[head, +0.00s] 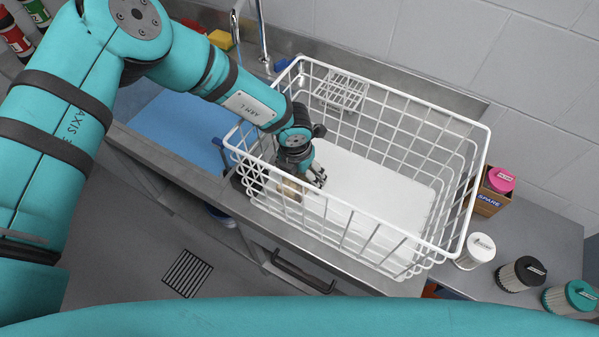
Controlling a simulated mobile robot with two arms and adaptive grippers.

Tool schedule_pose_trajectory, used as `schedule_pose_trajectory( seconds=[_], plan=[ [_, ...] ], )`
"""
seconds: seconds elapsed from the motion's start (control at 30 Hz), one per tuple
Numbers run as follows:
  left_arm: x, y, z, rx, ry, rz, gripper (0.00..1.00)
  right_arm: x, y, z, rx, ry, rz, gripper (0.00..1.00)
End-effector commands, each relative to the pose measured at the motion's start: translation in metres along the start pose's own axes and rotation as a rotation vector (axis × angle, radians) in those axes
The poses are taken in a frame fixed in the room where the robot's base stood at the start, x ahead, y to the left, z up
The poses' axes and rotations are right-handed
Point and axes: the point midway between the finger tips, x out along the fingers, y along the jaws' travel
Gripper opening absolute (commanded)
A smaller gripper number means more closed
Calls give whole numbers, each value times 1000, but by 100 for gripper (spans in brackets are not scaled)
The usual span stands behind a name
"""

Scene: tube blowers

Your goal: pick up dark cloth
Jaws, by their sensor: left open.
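My left gripper (316,178) reaches down inside a white wire basket (447,250), near its left end. Its fingers are open, just above the basket's floor. A small tan thing (290,188) lies beside the gripper, partly behind the basket's wires. I cannot make out a dark cloth; the arm and wires hide part of that end of the basket. My right gripper is not in view.
A white sheet (375,190) covers much of the basket floor. A blue mat (180,130) lies left of the basket. A cardboard box (490,195) and several capped filters, one with a white cap (481,247), stand at right. A tap (262,35) rises behind.

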Motion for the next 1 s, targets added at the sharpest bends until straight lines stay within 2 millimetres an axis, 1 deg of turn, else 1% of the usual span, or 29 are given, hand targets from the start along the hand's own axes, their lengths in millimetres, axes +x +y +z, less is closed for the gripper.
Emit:
schedule_pose_trajectory(
  seconds=[0.23, 0.27, 0.67, 0.87, 1.0],
  plan=[
    [3, 0, 0, 1, -1, 0, 92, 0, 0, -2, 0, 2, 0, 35],
    [3, 0, 0, 1, -1, 0, 90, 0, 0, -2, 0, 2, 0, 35],
    [3, 0, 0, 1, -1, 0, 37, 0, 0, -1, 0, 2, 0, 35],
    [2, 0, 0, 0, -1, 0, 37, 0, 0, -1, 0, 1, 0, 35],
    [-6, 1, 3, -1, -4, 0, 37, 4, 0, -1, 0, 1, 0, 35]
  ],
)
